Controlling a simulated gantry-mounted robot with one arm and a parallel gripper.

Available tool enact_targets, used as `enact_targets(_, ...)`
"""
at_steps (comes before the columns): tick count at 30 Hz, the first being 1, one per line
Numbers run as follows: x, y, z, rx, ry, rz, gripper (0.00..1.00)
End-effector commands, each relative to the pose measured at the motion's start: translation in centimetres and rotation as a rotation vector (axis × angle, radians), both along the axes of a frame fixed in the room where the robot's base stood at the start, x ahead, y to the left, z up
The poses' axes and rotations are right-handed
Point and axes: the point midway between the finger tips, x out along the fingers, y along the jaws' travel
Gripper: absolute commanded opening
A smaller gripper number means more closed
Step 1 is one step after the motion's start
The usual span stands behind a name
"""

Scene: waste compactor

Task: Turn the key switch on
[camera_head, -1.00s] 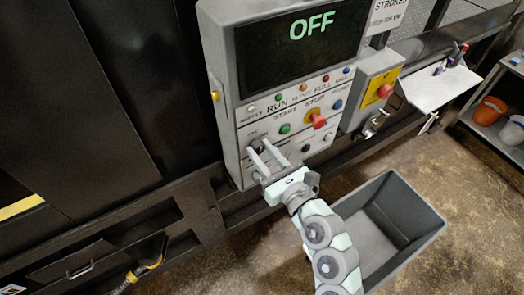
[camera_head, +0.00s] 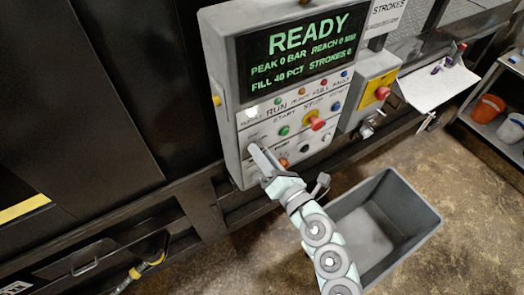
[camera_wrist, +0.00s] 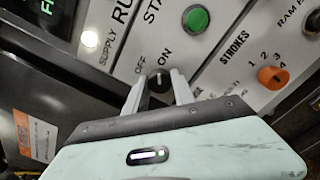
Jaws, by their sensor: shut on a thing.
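The control panel (camera_head: 240,140) stands upright, and its screen (camera_head: 300,52) reads READY with several readouts. My gripper (camera_head: 255,152) reaches its lower left corner, where the fingers hide the key switch in the head view. In the wrist view the key switch (camera_wrist: 158,82) is a dark knob with OFF and ON labels above it. My gripper (camera_wrist: 159,90) is shut on it, one finger on each side. The supply lamp (camera_wrist: 90,38) glows white, and it also shows lit in the head view (camera_head: 252,112).
A green start button (camera_wrist: 196,19) and an orange strokes knob (camera_wrist: 272,77) sit close by. A red stop button (camera_head: 317,124) protrudes from the panel. A red emergency button (camera_head: 382,92) is on the box to the right. A grey bin (camera_head: 415,222) stands below.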

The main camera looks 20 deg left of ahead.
Motion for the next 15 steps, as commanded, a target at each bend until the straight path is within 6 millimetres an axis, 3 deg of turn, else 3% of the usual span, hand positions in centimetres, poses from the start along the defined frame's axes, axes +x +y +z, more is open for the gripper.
enact_targets(15,0.0,-0.05,-0.15,0.052,0.076,-0.001,0.0)
